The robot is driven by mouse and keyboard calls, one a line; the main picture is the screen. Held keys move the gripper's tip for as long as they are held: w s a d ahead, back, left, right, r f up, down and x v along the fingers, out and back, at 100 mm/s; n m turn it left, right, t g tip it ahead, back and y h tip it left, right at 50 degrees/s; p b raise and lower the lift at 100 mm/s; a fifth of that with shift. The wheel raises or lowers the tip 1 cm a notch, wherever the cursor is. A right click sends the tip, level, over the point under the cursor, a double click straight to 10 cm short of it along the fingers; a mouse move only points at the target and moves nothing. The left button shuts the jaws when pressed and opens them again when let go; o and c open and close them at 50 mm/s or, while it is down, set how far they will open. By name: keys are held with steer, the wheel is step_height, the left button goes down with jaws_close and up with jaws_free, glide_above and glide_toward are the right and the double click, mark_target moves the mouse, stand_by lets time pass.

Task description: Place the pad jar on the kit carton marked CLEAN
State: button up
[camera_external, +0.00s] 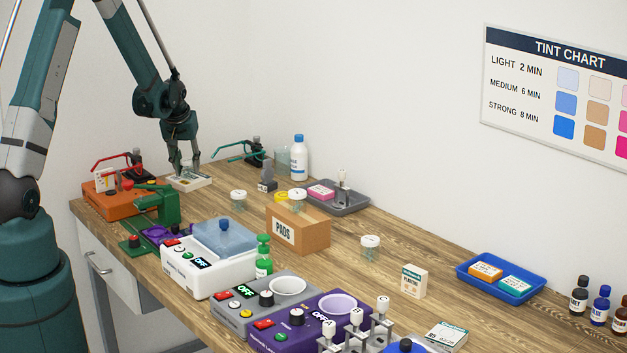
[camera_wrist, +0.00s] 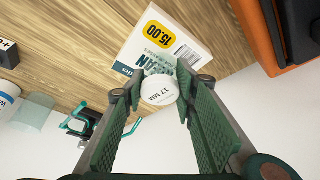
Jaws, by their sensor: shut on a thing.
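My gripper (camera_external: 184,169) is at the far left of the bench, pointing down over a white carton (camera_external: 202,183) that lies flat. In the wrist view my gripper (camera_wrist: 158,90) is shut on a small jar with a round white lid (camera_wrist: 160,89) reading "17 MM". The jar's body is hidden below its lid. The carton (camera_wrist: 181,32) is behind it, with a yellow "15.00" label and partly covered green lettering ending in "EAN". The lid overlaps the carton's lower part in that view. I cannot tell whether the jar touches the carton.
An orange device (camera_external: 112,200) stands close on the left. A teal glasses frame (camera_external: 232,147) on a stand and a white bottle (camera_external: 299,158) are behind. Other white-lidded jars stand near a brown PADS box (camera_external: 312,235). A standing carton (camera_external: 413,281) is farther right.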

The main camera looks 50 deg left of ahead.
steer(key=shift+f, duration=0.15)
steer(key=o, duration=0.9)
steer(key=shift+r, duration=0.2)
steer(key=v, duration=1.2)
stand_by(0.4)
